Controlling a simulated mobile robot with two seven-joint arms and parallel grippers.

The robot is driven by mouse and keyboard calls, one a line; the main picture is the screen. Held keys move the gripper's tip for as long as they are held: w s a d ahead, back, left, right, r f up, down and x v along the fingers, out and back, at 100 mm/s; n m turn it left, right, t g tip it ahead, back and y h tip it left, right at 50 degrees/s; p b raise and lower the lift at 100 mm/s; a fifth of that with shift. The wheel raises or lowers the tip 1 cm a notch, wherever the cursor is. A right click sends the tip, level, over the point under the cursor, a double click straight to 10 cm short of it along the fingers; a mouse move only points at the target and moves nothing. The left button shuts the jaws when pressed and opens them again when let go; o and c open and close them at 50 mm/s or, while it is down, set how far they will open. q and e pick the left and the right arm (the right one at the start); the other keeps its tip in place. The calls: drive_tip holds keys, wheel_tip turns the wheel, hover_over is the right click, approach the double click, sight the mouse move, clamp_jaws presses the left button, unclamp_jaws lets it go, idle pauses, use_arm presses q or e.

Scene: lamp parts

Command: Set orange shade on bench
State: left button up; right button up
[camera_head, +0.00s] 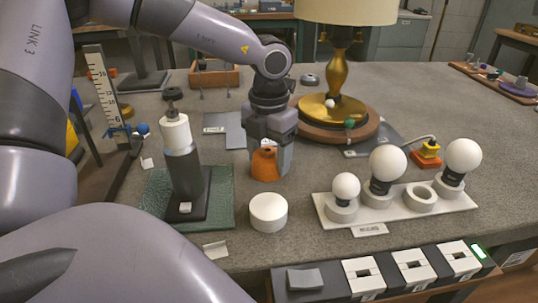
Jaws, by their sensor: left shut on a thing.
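The orange shade (264,167) is small and sits between the fingers of my left gripper (269,158), which points down and is shut on it. The fingers hide part of the shade's sides. The shade is at or just above the grey bench (301,188); I cannot tell whether it touches. My right gripper is not in view.
A white cylinder (268,211) stands just in front of the shade. A green mat (221,208) with a dark stand (186,178) is to the left. A white bulb rack (390,209) is to the right, and a brass lamp (340,75) stands behind.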

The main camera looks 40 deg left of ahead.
sight(269, 149)
use_arm(q)
drive_tip(key=shift+f, duration=0.15)
drive_tip(key=o, duration=1.1)
drive_tip(key=shift+c, duration=0.2)
drive_tip(key=shift+r, duration=0.55)
wheel_tip(269, 149, up, 11)
drive_tip(key=p, duration=0.1)
drive_tip(key=shift+r, duration=0.15)
